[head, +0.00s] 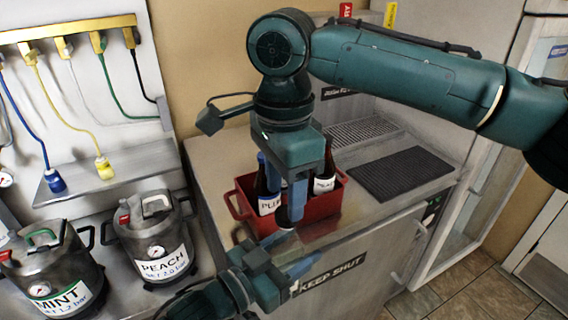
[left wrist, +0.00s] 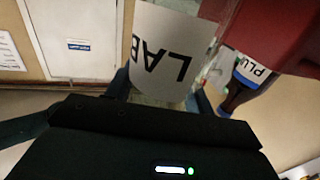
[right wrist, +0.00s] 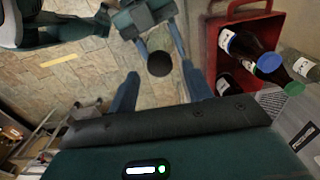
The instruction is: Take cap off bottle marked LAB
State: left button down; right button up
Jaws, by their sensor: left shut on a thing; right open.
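The bottle marked LAB shows its white label (left wrist: 168,58) upside down in the left wrist view. My left gripper (right wrist: 160,48) is shut on this bottle, outside the crate and in front of it. The bottle's round dark cap (right wrist: 159,64) faces the right wrist camera; in the head view the dark top (head: 286,216) shows below my right gripper. My right gripper (head: 294,200) is open and empty, pointing down from above. Its fingertips (right wrist: 161,82) are on either side of the line to the cap, which looks just beyond them. Contact cannot be told.
A red crate (head: 322,208) on the counter holds several bottles, one labelled PLUM (head: 268,204), with blue (right wrist: 227,40) and green (right wrist: 294,88) caps among them. A dark ribbed mat (head: 402,172) lies right. Kegs marked PEACH (head: 156,240) and MINT (head: 50,270) stand left.

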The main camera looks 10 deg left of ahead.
aim_at(284, 212)
jog(key=shift+f, duration=1.65)
